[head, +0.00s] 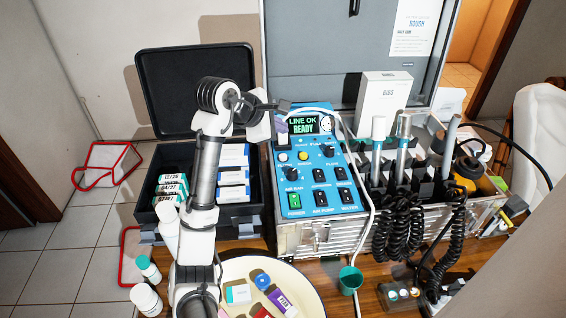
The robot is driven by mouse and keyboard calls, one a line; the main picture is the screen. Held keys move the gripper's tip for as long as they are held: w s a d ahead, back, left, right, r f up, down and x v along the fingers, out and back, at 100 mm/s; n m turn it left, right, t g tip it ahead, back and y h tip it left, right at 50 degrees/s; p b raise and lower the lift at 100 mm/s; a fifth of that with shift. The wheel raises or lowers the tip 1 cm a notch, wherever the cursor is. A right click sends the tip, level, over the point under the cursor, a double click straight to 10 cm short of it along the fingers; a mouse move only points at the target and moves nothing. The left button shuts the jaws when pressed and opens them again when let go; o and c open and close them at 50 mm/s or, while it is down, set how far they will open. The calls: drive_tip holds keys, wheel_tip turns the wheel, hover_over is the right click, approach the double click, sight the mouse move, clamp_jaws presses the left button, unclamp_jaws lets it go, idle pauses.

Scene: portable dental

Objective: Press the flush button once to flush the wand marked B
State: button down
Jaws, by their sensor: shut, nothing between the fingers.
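The blue control panel (322,178) of the dental unit faces up in the middle of the head view. Its small screen (304,124) reads "LINE OK READY". Wands stand in the holder to the right: a white and teal one (378,129), a metal one (403,125) and a grey one (451,132). No letter B is readable.
An open black case (262,222) with boxes stands left of the unit. A cream tray (314,290) with small items is in front. A white tube (372,215) runs down the panel's right edge to a teal cup (350,280). Black coiled hoses (400,225) hang at right.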

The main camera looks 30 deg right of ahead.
drive_tip(key=b, duration=0.4)
hover_over(283, 157)
drive_tip(key=a, duration=0.1)
wheel_tip(283, 157, down, 4)
drive_tip(key=shift+f, duration=1.15)
drive_tip(key=shift+f, duration=0.1)
idle(0.6)
drive_tip(key=shift+f+p, duration=0.3)
drive_tip(key=shift+f, duration=0.05)
drive_tip(key=shift+f, duration=0.5)
idle(0.7)
drive_tip(key=shift+r+p, duration=0.9)
drive_tip(key=shift+p, duration=0.6)
